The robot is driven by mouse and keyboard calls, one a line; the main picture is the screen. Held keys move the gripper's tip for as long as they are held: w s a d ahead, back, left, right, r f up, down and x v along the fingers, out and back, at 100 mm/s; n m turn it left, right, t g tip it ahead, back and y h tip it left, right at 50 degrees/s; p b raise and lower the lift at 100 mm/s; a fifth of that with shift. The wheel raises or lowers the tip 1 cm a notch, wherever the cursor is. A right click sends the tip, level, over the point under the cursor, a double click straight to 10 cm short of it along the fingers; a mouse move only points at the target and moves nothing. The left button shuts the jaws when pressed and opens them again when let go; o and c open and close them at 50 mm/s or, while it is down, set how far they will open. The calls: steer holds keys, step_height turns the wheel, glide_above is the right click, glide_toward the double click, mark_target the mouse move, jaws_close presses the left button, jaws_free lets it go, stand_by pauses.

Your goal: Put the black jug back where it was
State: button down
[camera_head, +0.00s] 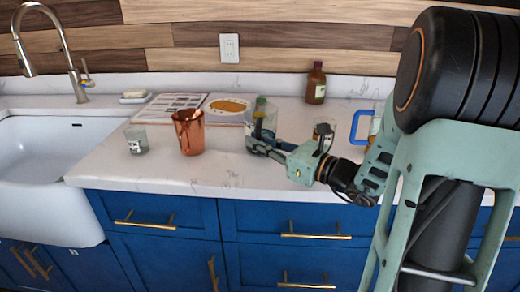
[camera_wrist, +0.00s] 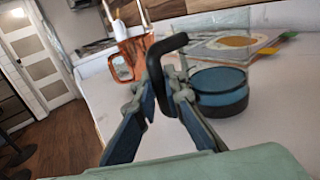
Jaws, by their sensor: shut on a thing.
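The jug is clear-walled with a black handle (camera_wrist: 167,48). In the wrist view its see-through body, with a dark blue-grey lower part (camera_wrist: 222,98), is right of the fingers. My gripper (camera_wrist: 168,85) is shut on the handle. In the head view my gripper (camera_head: 262,147) is at the jug (camera_head: 263,120), near the middle of the white counter. The jug looks about upright. Its base is partly hidden by my fingers, so I cannot tell whether it touches the counter.
A copper mug (camera_head: 189,134) and a small glass (camera_head: 137,140) stand to the left. A jug with a blue handle (camera_head: 357,124) and a small jar (camera_head: 324,127) are to the right. Printed sheets (camera_head: 168,108) and a brown bottle (camera_head: 316,83) are behind. The front counter strip is mostly clear.

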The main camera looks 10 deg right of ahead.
steer(key=shift+f, duration=0.25)
steer(key=shift+f, duration=0.15)
steer(key=c, duration=2)
jaws_free()
steer(key=shift+r, duration=0.25)
steer(key=p+v, duration=0.1)
steer(key=v, duration=1.1)
